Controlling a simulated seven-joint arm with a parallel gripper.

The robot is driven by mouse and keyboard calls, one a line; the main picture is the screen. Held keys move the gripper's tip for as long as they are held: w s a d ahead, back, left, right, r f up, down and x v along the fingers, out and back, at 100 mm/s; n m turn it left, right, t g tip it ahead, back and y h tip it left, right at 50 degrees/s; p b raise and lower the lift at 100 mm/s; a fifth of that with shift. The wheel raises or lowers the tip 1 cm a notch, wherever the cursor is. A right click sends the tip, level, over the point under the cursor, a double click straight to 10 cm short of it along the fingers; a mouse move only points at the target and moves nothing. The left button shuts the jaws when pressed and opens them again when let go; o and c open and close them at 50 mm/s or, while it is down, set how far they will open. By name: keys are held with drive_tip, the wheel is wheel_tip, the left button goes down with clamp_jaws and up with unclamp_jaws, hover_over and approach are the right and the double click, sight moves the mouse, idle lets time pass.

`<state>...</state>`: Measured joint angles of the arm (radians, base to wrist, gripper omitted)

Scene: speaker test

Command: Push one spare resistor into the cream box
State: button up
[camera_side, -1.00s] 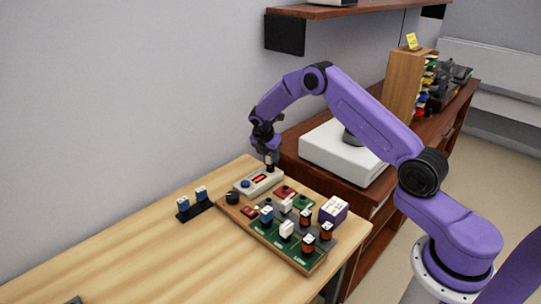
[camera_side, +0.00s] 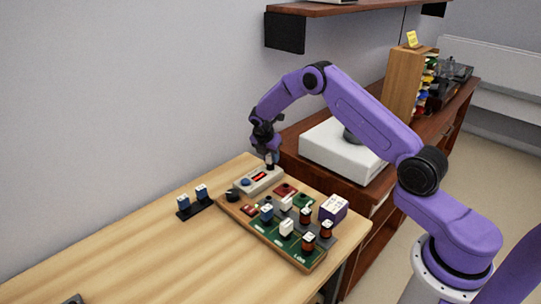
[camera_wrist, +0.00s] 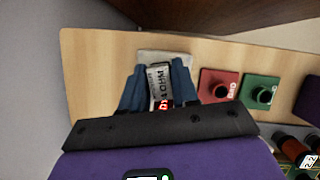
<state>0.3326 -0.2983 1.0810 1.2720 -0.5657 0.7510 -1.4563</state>
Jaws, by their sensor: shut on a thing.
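The cream box (camera_side: 250,186), with a blue button and a red-lit display, stands at the back of a wooden board. My gripper (camera_side: 270,163) is above the box's far right end. In the wrist view, the blue fingers (camera_wrist: 158,88) are shut on a resistor (camera_wrist: 160,82) with a white top marked "OHM". Part of the pale box (camera_wrist: 165,55) shows beyond it. Whether the resistor's lower end is in the box or just above it, I cannot tell. Other resistors with white tops and orange-brown bodies (camera_side: 326,229) stand at the board's right.
Red (camera_wrist: 218,86) and green (camera_wrist: 260,92) pads with black knobs sit beside the box. Blue parts stand on a black holder (camera_side: 196,210) at left. A purple box (camera_side: 334,208) is at the board's right. The front left table is mostly clear.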

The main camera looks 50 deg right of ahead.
drive_tip(key=shift+f, duration=0.15)
drive_tip(key=o, duration=1)
drive_tip(key=shift+o, duration=0.2)
drive_tip(key=shift+r, duration=3.75)
